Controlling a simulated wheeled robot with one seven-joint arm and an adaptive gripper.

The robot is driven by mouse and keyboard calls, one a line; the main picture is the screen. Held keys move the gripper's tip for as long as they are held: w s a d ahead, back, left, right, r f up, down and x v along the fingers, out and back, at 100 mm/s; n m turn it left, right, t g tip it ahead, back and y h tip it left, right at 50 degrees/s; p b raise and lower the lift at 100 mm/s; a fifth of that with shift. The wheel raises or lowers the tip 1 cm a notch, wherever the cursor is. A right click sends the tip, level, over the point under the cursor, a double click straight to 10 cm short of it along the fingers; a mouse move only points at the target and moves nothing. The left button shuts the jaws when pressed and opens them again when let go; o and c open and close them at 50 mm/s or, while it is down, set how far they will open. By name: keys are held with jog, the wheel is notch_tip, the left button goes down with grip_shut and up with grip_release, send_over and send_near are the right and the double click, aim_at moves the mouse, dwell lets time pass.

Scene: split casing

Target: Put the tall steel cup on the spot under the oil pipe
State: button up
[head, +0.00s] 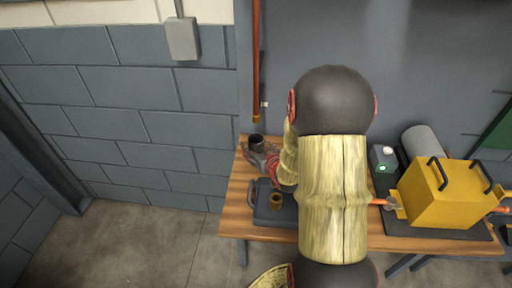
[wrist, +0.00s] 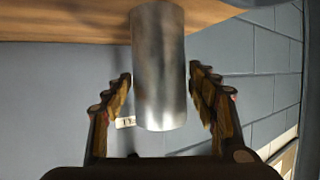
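The tall steel cup (wrist: 159,70) is a plain metal cylinder in the wrist view, which shows the scene upside down. It also shows as a small dark cup (head: 256,143) in the head view, upright at the table's back left corner. The oil pipe (head: 256,60) hangs down the wall, and its lower end is above the cup in the picture. My gripper (wrist: 160,74) is open, with one finger on each side of the cup and narrow gaps. In the head view my gripper (head: 262,158) is at the cup's near side. The spot under the cup is hidden.
A brown cup (head: 275,201) stands on a dark tray (head: 288,216) in front. To the right are a small box with a green light (head: 383,160), a grey cylinder (head: 424,146) and a yellow casing (head: 440,198) with black handles. My arm hides the middle of the table.

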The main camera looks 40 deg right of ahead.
jog(key=shift+o, duration=0.2)
jog(key=shift+r, duration=0.2)
jog(key=p+v, duration=0.4)
jog(key=v, duration=0.8)
jog(key=w+a+r+n+g, duration=0.2)
jog(key=a+r+g, duration=0.2)
jog(key=a+r, duration=0.65)
jog(key=s+a+r+n+g+y, duration=0.1)
jog(key=s+a+r+y, duration=0.1)
jog(key=s+a, duration=0.4)
jog(key=s+a+r+n+g+y, duration=0.1)
jog(key=s+a+r, duration=0.4)
jog(key=a, duration=0.6)
jog(key=shift+s+g+y, duration=0.5)
jog(key=shift+s+y, duration=0.4)
jog(key=shift+s, duration=0.05)
jog(key=shift+d+r, duration=0.1)
jog(key=shift+r, duration=0.05)
